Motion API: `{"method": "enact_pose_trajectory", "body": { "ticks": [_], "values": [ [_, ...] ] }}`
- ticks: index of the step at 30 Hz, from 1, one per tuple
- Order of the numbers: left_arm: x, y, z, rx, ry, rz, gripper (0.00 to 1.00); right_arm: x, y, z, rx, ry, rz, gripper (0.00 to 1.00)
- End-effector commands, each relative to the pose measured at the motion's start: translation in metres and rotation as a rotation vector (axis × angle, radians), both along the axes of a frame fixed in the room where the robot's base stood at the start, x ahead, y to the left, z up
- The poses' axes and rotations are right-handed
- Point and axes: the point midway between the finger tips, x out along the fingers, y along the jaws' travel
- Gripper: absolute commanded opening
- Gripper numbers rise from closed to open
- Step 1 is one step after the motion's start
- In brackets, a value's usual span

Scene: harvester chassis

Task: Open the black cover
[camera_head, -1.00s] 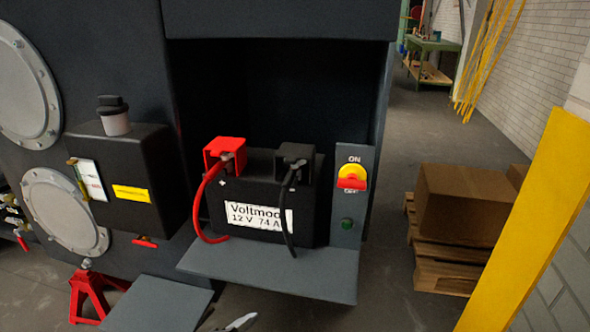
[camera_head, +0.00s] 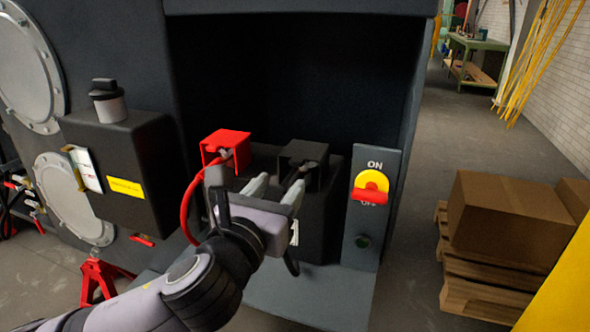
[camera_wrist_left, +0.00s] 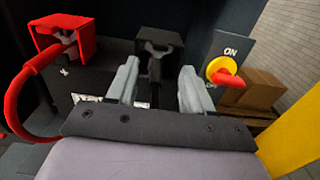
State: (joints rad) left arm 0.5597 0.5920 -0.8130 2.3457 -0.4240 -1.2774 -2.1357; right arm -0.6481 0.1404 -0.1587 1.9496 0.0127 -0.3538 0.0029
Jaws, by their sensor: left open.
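The black cover (camera_head: 302,153) sits over the right terminal of the dark battery, and it also shows in the left wrist view (camera_wrist_left: 160,41). Its front is open toward me and a black cable runs down from the terminal. A red cover (camera_head: 226,142) sits over the left terminal, with a red cable. My left gripper (camera_head: 276,190) is in front of the battery (camera_head: 262,158), just below and left of the black cover. In the left wrist view its fingers (camera_wrist_left: 158,85) are spread, with the black cable and terminal between and beyond them. I cannot tell any contact. My right gripper is out of view.
A panel with a yellow and red ON/OFF switch (camera_head: 370,188) stands right of the battery. The dark bay surrounds the battery, with a shelf (camera_head: 325,295) below. A cardboard box (camera_head: 505,220) on a pallet stands at the right.

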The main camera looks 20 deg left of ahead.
Motion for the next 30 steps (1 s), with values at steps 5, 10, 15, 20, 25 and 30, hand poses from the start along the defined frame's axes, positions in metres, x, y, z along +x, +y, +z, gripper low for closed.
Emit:
{"method": "enact_pose_trajectory", "body": {
  "ticks": [5, 10, 15, 20, 25, 30],
  "values": [
    [0.024, 0.0, 0.0, -0.003, 0.001, 0.002, 0.51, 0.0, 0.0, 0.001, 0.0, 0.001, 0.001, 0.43],
    [0.046, -0.002, 0.0, -0.005, 0.001, 0.0, 0.51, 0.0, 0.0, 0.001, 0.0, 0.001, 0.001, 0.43],
    [0.059, -0.002, 0.0, -0.005, 0.0, -0.001, 0.51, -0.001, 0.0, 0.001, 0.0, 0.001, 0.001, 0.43],
    [0.064, -0.002, 0.0, -0.006, 0.002, -0.001, 0.51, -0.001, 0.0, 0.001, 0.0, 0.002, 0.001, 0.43],
    [0.064, -0.002, 0.0, -0.006, 0.001, -0.002, 0.51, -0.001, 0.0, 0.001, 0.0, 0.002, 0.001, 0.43],
    [0.064, -0.002, 0.0, -0.006, 0.001, -0.001, 0.09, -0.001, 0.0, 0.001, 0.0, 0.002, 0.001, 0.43]
  ]
}}
